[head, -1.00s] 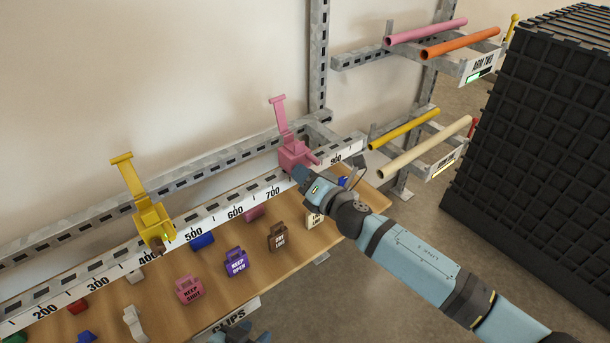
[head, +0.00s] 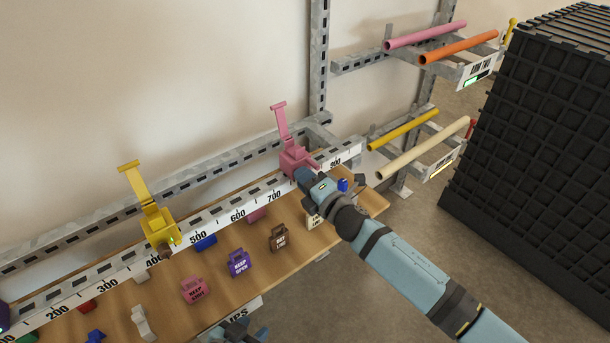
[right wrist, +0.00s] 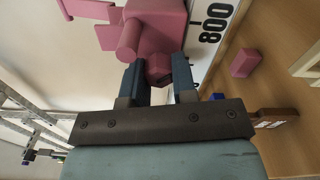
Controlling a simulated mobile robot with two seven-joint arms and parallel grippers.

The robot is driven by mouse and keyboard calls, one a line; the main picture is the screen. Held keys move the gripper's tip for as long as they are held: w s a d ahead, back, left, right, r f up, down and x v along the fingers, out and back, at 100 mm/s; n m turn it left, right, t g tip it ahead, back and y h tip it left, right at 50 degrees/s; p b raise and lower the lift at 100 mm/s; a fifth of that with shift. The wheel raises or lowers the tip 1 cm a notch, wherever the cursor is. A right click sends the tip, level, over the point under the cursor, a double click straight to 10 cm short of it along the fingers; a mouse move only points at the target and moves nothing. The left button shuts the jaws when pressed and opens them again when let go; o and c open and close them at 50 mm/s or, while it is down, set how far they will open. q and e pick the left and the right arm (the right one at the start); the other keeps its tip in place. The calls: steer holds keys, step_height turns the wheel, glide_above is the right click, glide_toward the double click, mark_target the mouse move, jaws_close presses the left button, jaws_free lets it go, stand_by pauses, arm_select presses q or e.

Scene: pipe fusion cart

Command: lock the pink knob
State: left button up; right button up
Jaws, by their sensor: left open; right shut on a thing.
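The pink clamp (head: 296,159) stands on the grey rail near the 800 mark, its long lever (head: 280,120) pointing up. In the right wrist view, the small pink knob (right wrist: 158,68) at the clamp's front is between the fingers of my right gripper (right wrist: 160,76), which is shut on it. A thicker pink cylinder (right wrist: 128,40) juts out beside the knob. In the head view my right gripper (head: 303,177) covers the knob. My left gripper (head: 236,331) is open, low at the bottom edge of the head view, away from the clamp and partly cut off.
A yellow clamp (head: 157,225) stands further left on the rail. The wooden shelf (head: 215,262) below holds several coloured tags and blocks. Coloured pipes (head: 425,33) lie on racks at the right. A black grid crate (head: 545,140) stands at far right.

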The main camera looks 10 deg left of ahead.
steer(key=shift+m, duration=0.6)
steer(key=o, duration=0.9)
steer(key=v, duration=1.4)
steer(key=shift+a+p, duration=0.1)
steer(key=shift+p, duration=0.25)
